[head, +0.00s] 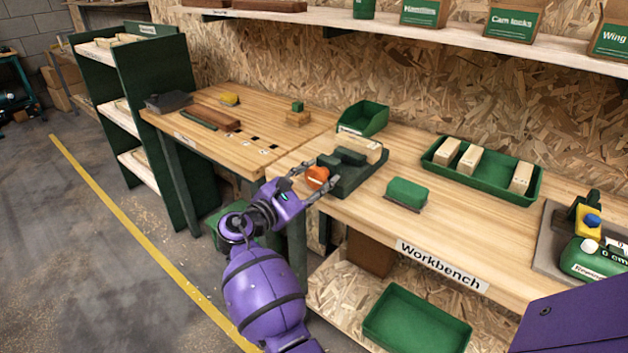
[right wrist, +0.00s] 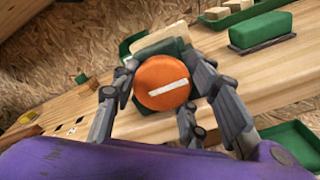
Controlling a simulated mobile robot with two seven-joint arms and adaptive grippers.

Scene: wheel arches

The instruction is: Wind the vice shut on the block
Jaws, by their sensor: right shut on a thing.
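The dark green vice (head: 362,177) sits at the front edge of the workbench. A pale wooden block (head: 361,147) sits at its far side, behind the dark jaw parts; I cannot tell whether the near jaw touches it. The vice's round orange knob (head: 317,177) faces the front and shows large in the right wrist view (right wrist: 163,90), its white line nearly level. My right gripper (head: 312,181) is shut on the knob, with fingers on both sides. The block also shows behind the knob in the right wrist view (right wrist: 157,43). My left gripper is not in view.
A green brush-like block (head: 407,191) lies right of the vice. A green tray (head: 480,170) with wooden blocks is further right. An open green bin (head: 364,117) stands behind the vice. A green crate (head: 415,320) lies on the lower shelf.

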